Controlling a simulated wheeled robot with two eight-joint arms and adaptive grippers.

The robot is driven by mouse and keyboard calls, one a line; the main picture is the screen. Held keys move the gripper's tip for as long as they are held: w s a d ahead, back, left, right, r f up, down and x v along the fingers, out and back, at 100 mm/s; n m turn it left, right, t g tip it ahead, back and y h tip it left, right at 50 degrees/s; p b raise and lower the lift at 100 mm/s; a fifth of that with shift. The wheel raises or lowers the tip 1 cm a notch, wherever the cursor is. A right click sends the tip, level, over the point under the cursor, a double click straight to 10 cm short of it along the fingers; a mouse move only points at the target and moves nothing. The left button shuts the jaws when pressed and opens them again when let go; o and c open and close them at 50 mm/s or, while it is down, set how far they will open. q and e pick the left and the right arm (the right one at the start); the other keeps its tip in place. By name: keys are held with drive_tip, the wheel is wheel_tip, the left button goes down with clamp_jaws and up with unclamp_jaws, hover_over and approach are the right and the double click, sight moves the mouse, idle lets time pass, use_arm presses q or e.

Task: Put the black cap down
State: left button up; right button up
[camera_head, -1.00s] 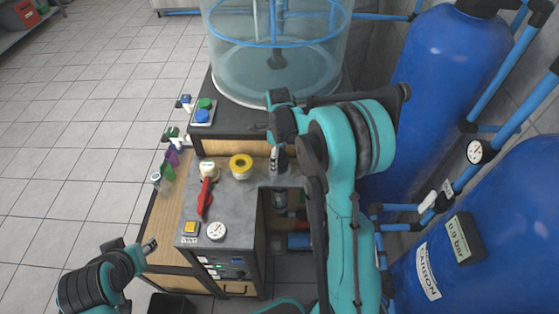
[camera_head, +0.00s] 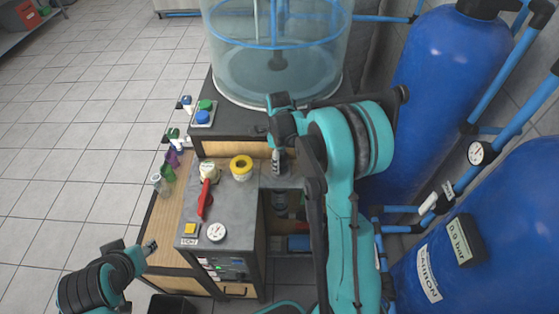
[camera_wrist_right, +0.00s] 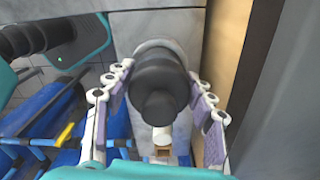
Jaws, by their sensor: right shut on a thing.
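The black cap (camera_wrist_right: 158,82) shows in the right wrist view as a dark stepped cylinder between the two finger rows of my right gripper (camera_wrist_right: 160,108). The gripper is shut on it, over a pale round fitting on the grey surface. In the head view my right gripper (camera_head: 277,160) is at the back right of the grey counter (camera_head: 232,205), under my arm. The cap is too small and covered to make out there. My left gripper (camera_head: 149,247) is low at the left, beside the wooden shelf, and its jaws are too small to judge.
A yellow ring (camera_head: 241,167), a red-handled valve (camera_head: 205,192), a gauge (camera_head: 216,232) and a yellow button (camera_head: 190,229) occupy the counter. A clear tank (camera_head: 278,65) stands behind. Blue tanks (camera_head: 440,80) and pipes crowd the right. Spray bottles (camera_head: 172,157) stand at the left.

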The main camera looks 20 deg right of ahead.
drive_tip(key=r, duration=0.3)
drive_tip(key=r+p, duration=0.1)
drive_tip(key=r, duration=0.5)
drive_tip(key=shift+s+a+r+p, duration=0.1)
drive_tip(key=shift+s+a+p, duration=0.2)
drive_tip(key=shift+s+p, duration=0.1)
drive_tip(key=s+a+n+p, duration=0.15)
drive_tip(key=s+a, duration=0.25)
drive_tip(key=s, duration=0.4)
drive_tip(key=s+a+n+b, duration=0.1)
drive_tip(key=s+a+n, duration=0.2)
drive_tip(key=s+a, duration=0.3)
drive_tip(key=w+a+f, duration=0.2)
drive_tip(key=w+a+f+b, duration=0.1)
drive_tip(key=w+a+f, duration=0.1)
drive_tip(key=f, duration=0.1)
drive_tip(key=w+a+f, duration=0.1)
drive_tip(key=a+f, duration=0.1)
drive_tip(key=a, duration=0.1)
drive_tip(key=shift+w+f+b, duration=0.25)
drive_tip(key=shift+w+b, duration=0.15)
drive_tip(key=shift+w+a+f, duration=0.15)
drive_tip(key=shift+w+a, duration=0.05)
drive_tip(key=shift+a, duration=0.05)
drive_tip(key=shift+f, duration=0.2)
wheel_tip(320, 180, down, 4)
drive_tip(key=shift+r+b, duration=0.15)
drive_tip(key=shift+b, duration=0.4)
